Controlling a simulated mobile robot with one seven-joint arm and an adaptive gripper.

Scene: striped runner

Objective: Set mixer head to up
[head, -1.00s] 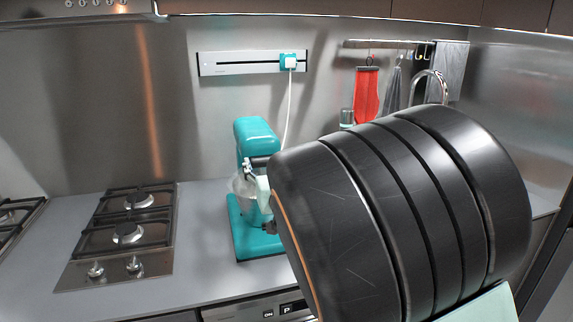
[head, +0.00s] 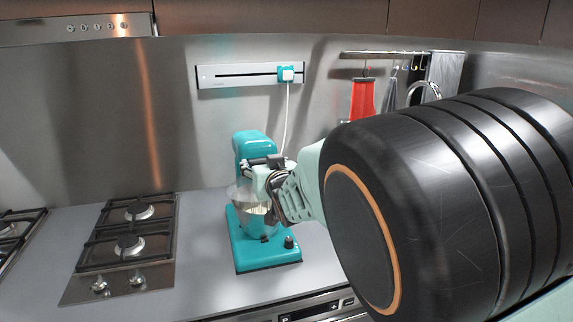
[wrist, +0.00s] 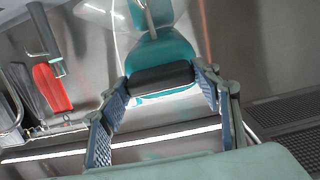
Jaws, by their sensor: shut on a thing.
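The teal stand mixer (head: 254,146) stands on the counter, with its bowl (head: 240,196) above the teal base (head: 268,254). My gripper (head: 264,176) is at the front of the mixer head, beside the bowl's upper part. In the wrist view, a dark bar (wrist: 160,79) on the teal mixer (wrist: 160,48) lies between the two fingers of my gripper (wrist: 164,76), which is shut on it. My arm hides part of the scene to the right of the mixer. The exact tilt of the head is hard to tell.
A gas hob (head: 128,240) sits to the left on the counter (head: 205,275). A white cord (head: 286,115) runs from the wall rail (head: 235,76) down behind the mixer. The counter between hob and mixer is clear.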

